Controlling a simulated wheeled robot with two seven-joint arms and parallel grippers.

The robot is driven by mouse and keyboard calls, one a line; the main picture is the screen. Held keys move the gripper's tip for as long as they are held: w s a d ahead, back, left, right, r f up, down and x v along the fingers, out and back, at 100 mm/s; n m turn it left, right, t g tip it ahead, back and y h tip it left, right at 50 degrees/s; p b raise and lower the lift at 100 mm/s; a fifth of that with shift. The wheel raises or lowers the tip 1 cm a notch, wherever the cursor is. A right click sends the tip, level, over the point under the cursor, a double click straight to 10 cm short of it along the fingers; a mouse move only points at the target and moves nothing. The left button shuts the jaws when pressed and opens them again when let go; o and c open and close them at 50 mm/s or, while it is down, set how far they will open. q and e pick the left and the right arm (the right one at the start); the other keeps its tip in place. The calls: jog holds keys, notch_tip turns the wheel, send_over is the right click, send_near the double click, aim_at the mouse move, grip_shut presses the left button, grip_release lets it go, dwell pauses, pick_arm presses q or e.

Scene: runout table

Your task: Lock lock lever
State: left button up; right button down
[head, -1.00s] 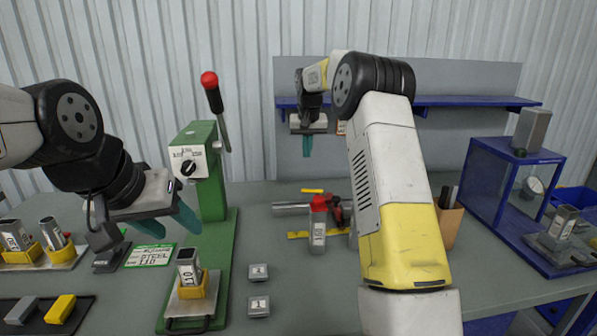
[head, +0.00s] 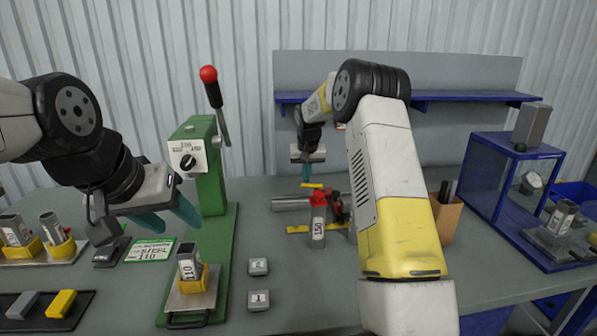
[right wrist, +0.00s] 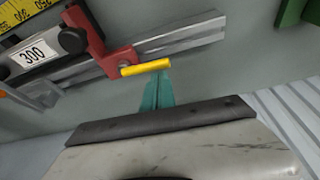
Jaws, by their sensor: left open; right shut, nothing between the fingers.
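The lock lever (head: 312,185) is a short yellow bar at the back middle of the table; the right wrist view shows the lever (right wrist: 146,67) joined to a red stop block (right wrist: 115,58) on a grey metal rail (right wrist: 180,38). In that view it points right, across the rail. My right gripper (head: 306,172) is shut and empty, its teal fingers just behind the lever; in the right wrist view the fingertips (right wrist: 160,76) are close beside its free end. I cannot tell whether they touch. My left gripper (head: 170,214) is open and empty, left of the green press.
The green press (head: 208,190) with a red-knobbed handle stands left of centre. A grey labelled block (head: 318,228) stands in front of the rail. A yellow ruler (head: 298,229) lies near it. A blue-framed case (head: 500,190) stands right. A backboard with a blue shelf (head: 440,98) rises behind.

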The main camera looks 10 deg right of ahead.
jog(key=shift+s+n, duration=0.3)
jog(key=shift+n, duration=0.2)
dwell(0.4)
jog(key=s+n, duration=0.1)
jog(key=n, duration=0.1)
jog(key=s+n+y, duration=0.1)
jog(key=n, duration=0.1)
jog(key=shift+d+y, duration=0.2)
jog(key=shift+y, duration=0.1)
jog(key=s+n, duration=0.1)
jog(key=n, duration=0.1)
jog(key=d+n+g+y, duration=0.1)
jog(key=n, duration=0.1)
jog(key=s+n, duration=0.1)
jog(key=n, duration=0.1)
jog(key=shift+s+d+y, duration=0.25)
jog(key=shift+s+y, duration=0.05)
jog(key=shift+w, duration=0.15)
jog(key=shift+w+d, duration=0.1)
jog(key=shift+w, duration=0.55)
jog(key=v, duration=0.8)
jog(key=shift+w, duration=0.15)
